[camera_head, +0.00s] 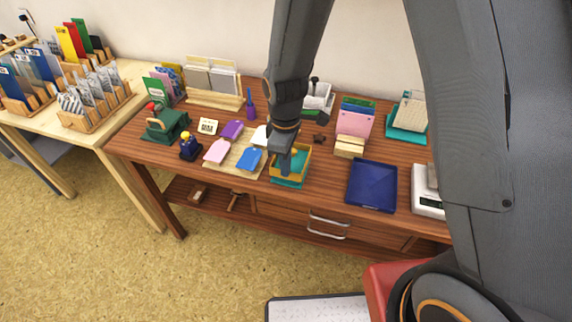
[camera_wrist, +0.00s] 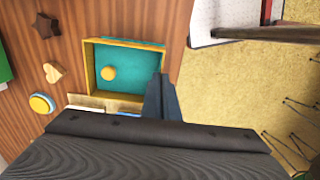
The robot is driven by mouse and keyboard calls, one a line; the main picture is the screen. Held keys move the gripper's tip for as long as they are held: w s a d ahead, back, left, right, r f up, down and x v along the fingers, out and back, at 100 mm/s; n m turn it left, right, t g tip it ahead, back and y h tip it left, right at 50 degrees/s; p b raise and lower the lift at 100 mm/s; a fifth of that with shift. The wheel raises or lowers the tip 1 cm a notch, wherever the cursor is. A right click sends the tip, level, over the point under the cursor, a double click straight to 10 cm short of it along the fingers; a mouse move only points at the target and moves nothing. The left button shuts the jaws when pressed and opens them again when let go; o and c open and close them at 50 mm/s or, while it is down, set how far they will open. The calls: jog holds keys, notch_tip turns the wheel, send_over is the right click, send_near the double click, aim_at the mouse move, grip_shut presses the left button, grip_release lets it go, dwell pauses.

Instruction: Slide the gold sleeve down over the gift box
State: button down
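The gold sleeve (camera_head: 305,163) is an open rectangular frame around the upper part of the teal gift box (camera_head: 288,184). Teal shows inside the sleeve and below its near edge. In the wrist view, the sleeve (camera_wrist: 90,65) frames the box's teal top (camera_wrist: 132,72), which has a round gold knob. A strip of teal also shows outside the sleeve's upper edge there. My gripper (camera_head: 286,168) points down at the sleeve. In the wrist view, its fingers (camera_wrist: 160,85) are close together on the sleeve's right wall, which appears pinched between them. The fingers hide part of that wall.
A blue tray (camera_head: 372,185) lies to the right. A board with pink, purple and blue pads (camera_head: 249,159) is close on the left. Wooden blocks (camera_head: 350,146) stand behind on the right. The table's front edge is close to the box.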

jog(key=shift+f, duration=0.4)
dwell(0.5)
jog(key=c, duration=2)
grip_release()
jog(key=shift+r+p, duration=2.6)
jog(key=shift+r, duration=0.95)
